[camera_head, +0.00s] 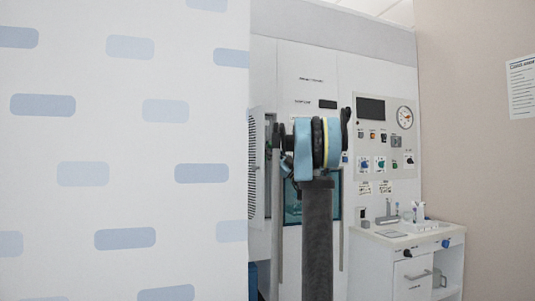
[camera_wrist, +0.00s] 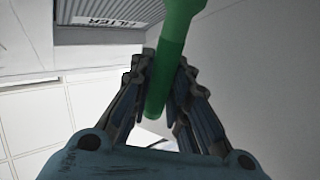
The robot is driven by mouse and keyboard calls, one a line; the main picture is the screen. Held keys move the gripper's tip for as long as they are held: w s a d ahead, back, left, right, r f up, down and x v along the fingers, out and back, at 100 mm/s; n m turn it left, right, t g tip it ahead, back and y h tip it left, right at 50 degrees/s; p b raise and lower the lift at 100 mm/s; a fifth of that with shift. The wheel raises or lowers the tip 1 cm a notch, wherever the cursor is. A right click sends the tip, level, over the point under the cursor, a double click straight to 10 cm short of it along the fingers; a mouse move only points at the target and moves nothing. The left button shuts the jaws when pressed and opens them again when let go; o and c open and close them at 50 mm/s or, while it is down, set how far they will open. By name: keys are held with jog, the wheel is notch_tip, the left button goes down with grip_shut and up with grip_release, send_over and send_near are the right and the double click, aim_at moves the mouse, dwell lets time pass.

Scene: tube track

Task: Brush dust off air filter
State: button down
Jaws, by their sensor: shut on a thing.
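In the wrist view my gripper (camera_wrist: 160,78) is shut on a green handle (camera_wrist: 181,22), which looks like the brush's. The handle runs up out of the top of the picture, so its bristle end is not visible. The air filter (camera_wrist: 95,32) is a grey ribbed panel at the top left with a white label reading FILTER. The handle passes in front of its right side; I cannot tell whether the brush touches it. In the head view a grey louvered panel (camera_head: 257,165) shows partly beside the wall, and my arm hides my gripper.
A white wall with blue dashes (camera_head: 125,200) fills the left of the head view. A white machine (camera_head: 375,205) with a gauge and knobs stands behind my arm. A side counter (camera_head: 425,240) with small items is at the right, beside a beige wall (camera_head: 480,160).

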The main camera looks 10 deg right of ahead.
jog(key=shift+w, duration=0.2)
jog(key=shift+d, duration=0.1)
jog(key=shift+w+d+f, duration=0.15)
jog(key=shift+d+f, duration=0.2)
jog(key=shift+d, duration=0.45)
jog(key=shift+d, duration=0.1)
jog(key=shift+w+d+f, duration=0.2)
jog(key=shift+d+f, duration=0.1)
jog(key=shift+d, duration=0.45)
jog(key=shift+a, duration=0.15)
jog(key=shift+s+a, duration=0.15)
jog(key=shift+a, duration=0.7)
jog(key=shift+s+a, duration=0.15)
jog(key=shift+a, duration=0.65)
jog(key=shift+d, duration=0.15)
jog(key=shift+w+d, duration=0.2)
jog(key=shift+d, duration=0.6)
jog(key=shift+w+d, duration=0.15)
jog(key=shift+d, duration=0.65)
